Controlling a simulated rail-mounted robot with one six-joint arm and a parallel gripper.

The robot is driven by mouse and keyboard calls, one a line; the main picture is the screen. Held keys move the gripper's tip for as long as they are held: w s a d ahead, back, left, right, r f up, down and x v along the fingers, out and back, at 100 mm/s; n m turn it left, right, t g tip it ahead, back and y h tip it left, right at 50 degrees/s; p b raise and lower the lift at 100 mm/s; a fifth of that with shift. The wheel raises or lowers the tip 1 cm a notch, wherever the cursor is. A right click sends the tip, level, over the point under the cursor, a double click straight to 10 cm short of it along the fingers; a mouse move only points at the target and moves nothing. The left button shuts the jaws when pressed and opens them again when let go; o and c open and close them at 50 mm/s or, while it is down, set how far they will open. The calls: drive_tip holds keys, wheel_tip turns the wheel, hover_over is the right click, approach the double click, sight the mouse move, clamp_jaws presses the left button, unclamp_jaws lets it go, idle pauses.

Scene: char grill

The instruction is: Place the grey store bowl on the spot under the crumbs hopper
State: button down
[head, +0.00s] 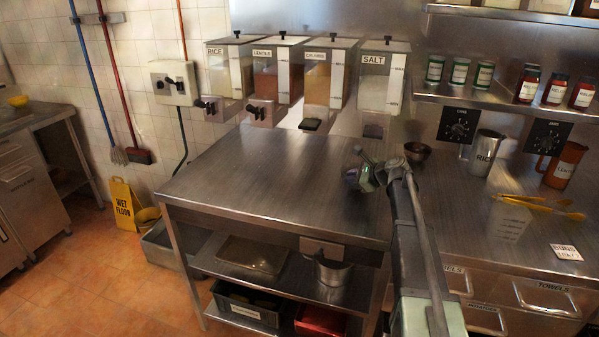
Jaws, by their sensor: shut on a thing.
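A small dark grey bowl (418,151) is at the back right of the steel table, just right of the end of my arm. My gripper (405,161) is at the near left side of this bowl, shut on it; the fingers are small and partly hidden by my wrist. I cannot tell whether the bowl touches the surface below. The crumbs hopper (323,82), clear-fronted with orange-brown contents, is on the back wall left of the bowl. Its dark outlet (311,124) is over the table's back edge. The steel tabletop (300,165) below it looks bare, with no mark visible.
Rice (215,78), lentils (265,78) and salt (377,85) hoppers flank the crumbs hopper. The tabletop's left and middle are clear.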

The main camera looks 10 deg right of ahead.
drive_tip(key=shift+s+a+f+n, duration=0.15)
drive_tip(key=shift+n, duration=0.15)
drive_tip(key=shift+s+d, duration=0.1)
drive_tip(key=shift+d, duration=0.15)
drive_tip(key=w+a, duration=0.4)
drive_tip(key=w, duration=0.1)
drive_tip(key=w+a, duration=0.5)
drive_tip(key=shift+a, duration=0.1)
drive_tip(key=w+a, duration=0.2)
drive_tip(key=w, duration=0.1)
drive_tip(key=shift+a, duration=0.2)
drive_tip(key=shift+w+a+f+b, duration=0.2)
drive_tip(key=shift+a+f+b, duration=0.15)
drive_tip(key=shift+f+b, duration=0.3)
drive_tip(key=shift+s+f+b, duration=0.1)
drive_tip(key=shift+f+b, duration=0.2)
drive_tip(key=shift+d+r, duration=0.1)
drive_tip(key=shift+r, duration=0.1)
drive_tip(key=c, duration=1.6)
unclamp_jaws()
drive_tip(key=shift+f, duration=0.2)
drive_tip(key=o, duration=0.5)
drive_tip(key=shift+r, duration=0.1)
